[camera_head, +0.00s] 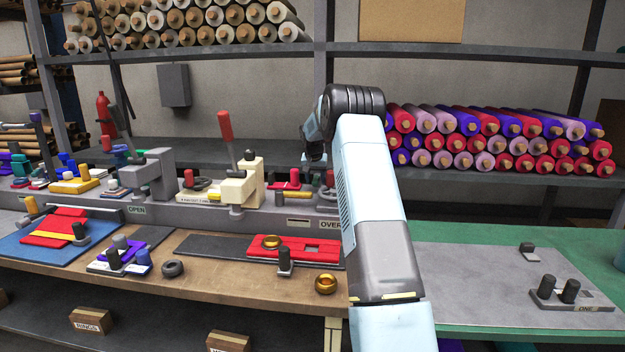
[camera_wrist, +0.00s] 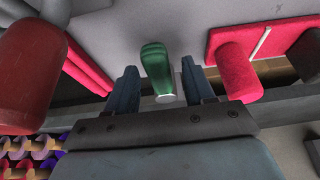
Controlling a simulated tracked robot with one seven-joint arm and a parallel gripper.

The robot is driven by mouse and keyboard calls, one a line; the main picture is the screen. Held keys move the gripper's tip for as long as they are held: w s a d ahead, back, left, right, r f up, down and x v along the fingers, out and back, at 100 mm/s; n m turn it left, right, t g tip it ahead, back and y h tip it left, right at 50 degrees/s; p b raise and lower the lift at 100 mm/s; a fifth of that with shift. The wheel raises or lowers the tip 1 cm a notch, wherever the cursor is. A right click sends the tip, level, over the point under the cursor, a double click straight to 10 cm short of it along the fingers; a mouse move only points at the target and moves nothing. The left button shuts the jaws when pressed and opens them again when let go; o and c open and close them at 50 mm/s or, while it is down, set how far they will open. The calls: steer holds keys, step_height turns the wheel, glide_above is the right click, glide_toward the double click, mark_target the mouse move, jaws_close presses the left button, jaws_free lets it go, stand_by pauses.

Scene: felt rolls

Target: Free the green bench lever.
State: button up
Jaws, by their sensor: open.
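The green lever (camera_wrist: 156,66) shows in the wrist view as a rounded green grip with a pale, round end. My gripper (camera_wrist: 159,72) is open, with one dark finger on each side of the lever. Gaps show between the fingers and the green grip, so I see no clear contact. In the head view my gripper (camera_head: 314,152) hangs above the back ledge of the bench, left of my pale blue arm. The lever cannot be made out clearly there, and my arm hides part of that area.
A red handle (camera_wrist: 28,65) is close at left in the wrist view. A red cylinder (camera_wrist: 240,68) is at right. In the head view, a red-handled lever (camera_head: 226,128) rises from a cream clamp (camera_head: 247,183) left of my gripper. Coloured felt rolls (camera_head: 490,142) fill the shelf behind.

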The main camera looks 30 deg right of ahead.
steer(key=shift+a, duration=0.1)
jaws_close()
stand_by(0.4)
